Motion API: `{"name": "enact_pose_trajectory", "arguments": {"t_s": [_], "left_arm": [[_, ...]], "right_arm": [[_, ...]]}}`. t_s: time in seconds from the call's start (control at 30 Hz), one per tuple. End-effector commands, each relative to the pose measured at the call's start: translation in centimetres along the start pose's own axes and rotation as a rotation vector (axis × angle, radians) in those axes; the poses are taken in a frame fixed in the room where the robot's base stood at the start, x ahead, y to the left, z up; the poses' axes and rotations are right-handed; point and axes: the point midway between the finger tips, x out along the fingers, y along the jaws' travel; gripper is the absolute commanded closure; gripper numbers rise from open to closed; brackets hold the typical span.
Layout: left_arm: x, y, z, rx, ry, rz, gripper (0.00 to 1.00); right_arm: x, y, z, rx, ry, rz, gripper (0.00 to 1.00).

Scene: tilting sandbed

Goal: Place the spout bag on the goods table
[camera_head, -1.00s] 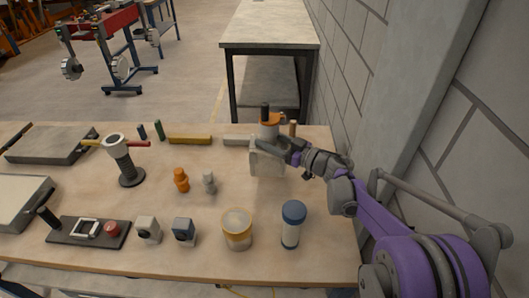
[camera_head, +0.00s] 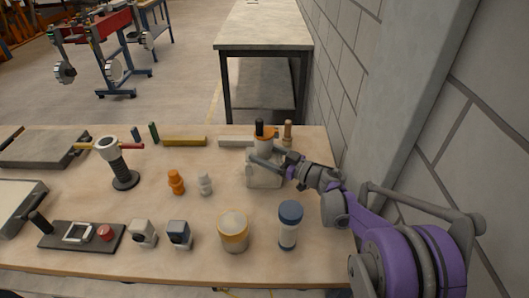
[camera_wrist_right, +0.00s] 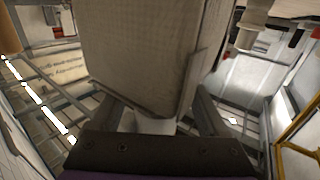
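The spout bag (camera_head: 264,177) is a pale grey pouch with an orange collar and black cap on top. It is upright at the back right of the wooden bench. My right gripper (camera_head: 270,164) comes in from the right and is shut on it, with a finger across its front. In the right wrist view the bag (camera_wrist_right: 140,50) fills the middle, between the two fingers of the gripper (camera_wrist_right: 160,112). I cannot tell whether its base touches the bench. A table with a pale top (camera_head: 265,28) stands beyond the bench. My left gripper is not in view.
A brown peg (camera_head: 288,131) and a pale bar (camera_head: 235,141) are close behind the bag. A yellow bar (camera_head: 185,141), small figures, a jar (camera_head: 233,232) and a blue-capped bottle (camera_head: 289,226) stand on the bench. A block wall (camera_head: 410,100) is close on the right.

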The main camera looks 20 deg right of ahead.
Motion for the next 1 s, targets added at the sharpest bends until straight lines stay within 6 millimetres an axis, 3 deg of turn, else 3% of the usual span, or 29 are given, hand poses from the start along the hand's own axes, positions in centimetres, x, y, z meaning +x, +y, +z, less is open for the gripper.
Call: {"name": "enact_pose_trajectory", "arguments": {"t_s": [0.43, 0.8, 1.0], "left_arm": [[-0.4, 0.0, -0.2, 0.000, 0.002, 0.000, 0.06], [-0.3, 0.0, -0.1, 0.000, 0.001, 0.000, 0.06], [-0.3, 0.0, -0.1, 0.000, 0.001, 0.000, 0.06]], "right_arm": [[-0.3, 0.1, -0.6, 0.000, 0.000, 0.001, 0.11], [-7.9, 0.1, -0.4, -0.001, -0.001, 0.005, 0.11], [-10.9, 0.1, -0.4, 0.000, -0.001, 0.003, 0.11]]}}
